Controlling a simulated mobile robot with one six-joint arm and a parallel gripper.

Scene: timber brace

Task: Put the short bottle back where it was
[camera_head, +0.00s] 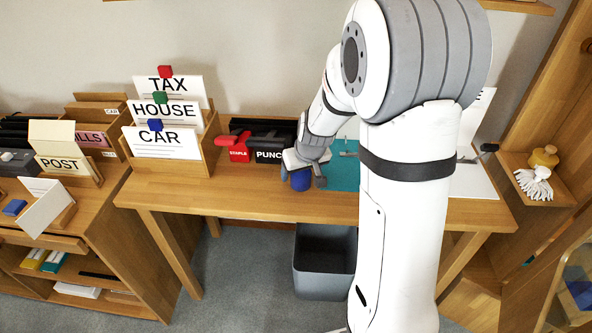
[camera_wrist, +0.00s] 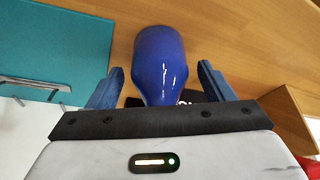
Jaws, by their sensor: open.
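The short bottle (camera_wrist: 160,60) is glossy blue and lies in the wrist view between the two blue fingers of my gripper (camera_wrist: 158,88). The fingers are open, with a gap on each side of the bottle. In the head view the bottle (camera_head: 300,181) stands on the wooden desk (camera_head: 250,195), in front of the black punch. My gripper (camera_head: 304,172) is around it there, and my arm hides part of the desk. The bottle's far end is clear of the fingers.
A red stapler (camera_head: 238,151) and a black punch (camera_head: 270,155) sit behind the bottle. A teal folder (camera_head: 345,172) lies to its right. A card rack (camera_head: 170,165) stands left. A grey bin (camera_head: 325,262) is below the desk. A brush (camera_head: 534,182) sits on the right shelf.

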